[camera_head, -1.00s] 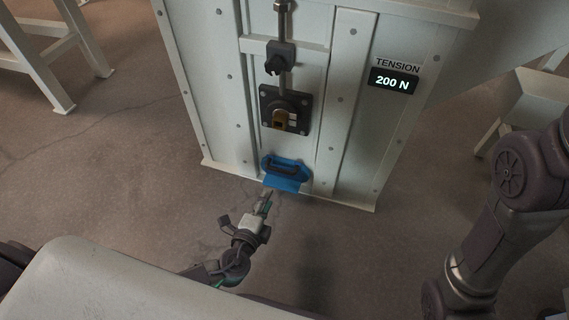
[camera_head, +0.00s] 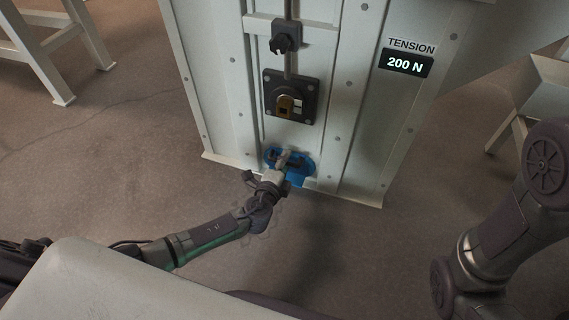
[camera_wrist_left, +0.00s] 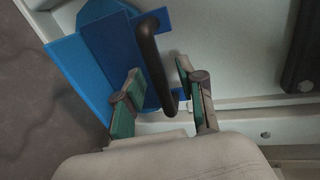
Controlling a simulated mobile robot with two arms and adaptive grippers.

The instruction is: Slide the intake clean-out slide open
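The clean-out slide is a blue plate (camera_head: 307,164) with a dark bar handle, low on the front of the pale cabinet. In the left wrist view the blue slide (camera_wrist_left: 82,62) fills the upper left, and its black handle (camera_wrist_left: 149,55) stands out from it. My left gripper (camera_head: 283,158) is at the handle and hides part of it in the head view. In the wrist view the left gripper (camera_wrist_left: 158,70) is open, one finger on each side of the handle, with gaps beside it. My right arm shows at the right, but its gripper is out of view.
Above the slide, the cabinet carries a dark latch plate with a brass-coloured piece (camera_head: 287,104) and a black clamp (camera_head: 285,41) on a rod. A tension display (camera_head: 406,64) reads 200 N. Pale stand legs (camera_head: 45,65) are at the upper left. Open floor lies left of the cabinet.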

